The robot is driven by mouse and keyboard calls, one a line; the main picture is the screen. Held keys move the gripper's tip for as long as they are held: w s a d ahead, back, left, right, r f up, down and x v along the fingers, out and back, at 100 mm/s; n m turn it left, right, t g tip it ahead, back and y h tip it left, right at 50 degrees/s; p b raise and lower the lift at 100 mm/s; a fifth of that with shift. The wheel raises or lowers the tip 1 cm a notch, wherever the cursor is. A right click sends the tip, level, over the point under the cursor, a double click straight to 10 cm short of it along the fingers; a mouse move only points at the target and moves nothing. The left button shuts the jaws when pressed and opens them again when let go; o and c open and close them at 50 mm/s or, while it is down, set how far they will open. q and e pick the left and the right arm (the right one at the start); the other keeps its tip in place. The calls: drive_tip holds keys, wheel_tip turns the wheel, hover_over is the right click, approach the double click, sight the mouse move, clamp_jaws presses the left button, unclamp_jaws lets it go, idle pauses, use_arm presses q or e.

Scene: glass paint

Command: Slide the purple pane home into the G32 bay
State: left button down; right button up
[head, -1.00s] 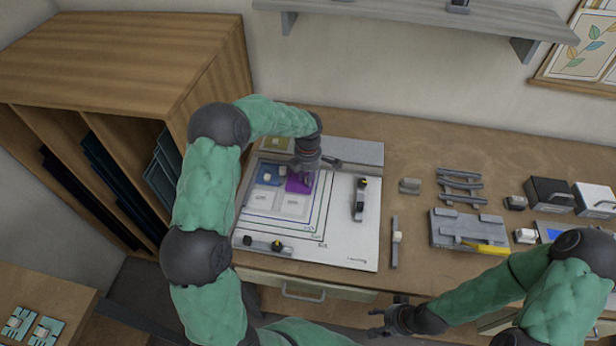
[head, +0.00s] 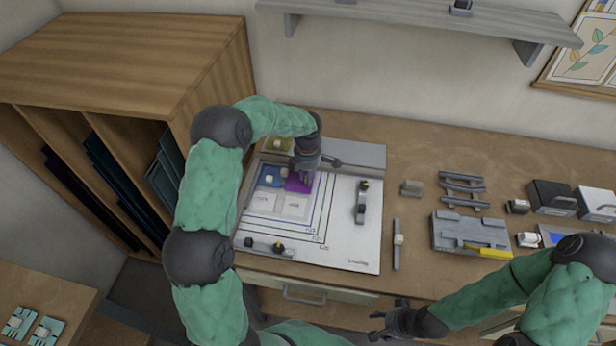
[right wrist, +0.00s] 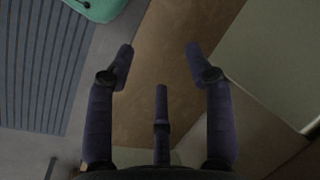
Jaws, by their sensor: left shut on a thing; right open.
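The purple pane (head: 297,184) lies at the upper right of the marked bays on the white layout board (head: 350,239), right beside a blue pane (head: 269,178). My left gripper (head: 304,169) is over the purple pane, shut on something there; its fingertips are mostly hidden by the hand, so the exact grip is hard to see. Two pale bays with small printed labels show below the panes; the labels are too small to read surely. My right gripper (head: 389,318) is open and empty in front of the bench, and its spread fingers show in the right wrist view (right wrist: 160,62).
A grey bar stands along the board's back edge. Dark clamp-like blocks sit on the board at right (head: 361,202) and front left (head: 268,247). A grey block with a yellow tool (head: 486,250) lies further right. A wooden rack (head: 100,150) stands at left.

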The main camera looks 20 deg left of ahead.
use_arm(q)
drive_tip(key=shift+w+a+r, duration=0.1)
drive_tip(key=shift+w+a, duration=0.15)
drive_tip(key=shift+a, duration=0.2)
idle(0.6)
drive_tip(key=shift+w+a+b, duration=0.1)
drive_tip(key=shift+b, duration=0.25)
idle(0.4)
drive_tip(key=c, duration=0.9)
unclamp_jaws()
drive_tip(key=shift+c, duration=0.2)
drive_tip(key=shift+r+p, duration=1.6)
drive_tip(key=shift+r, duration=1.85)
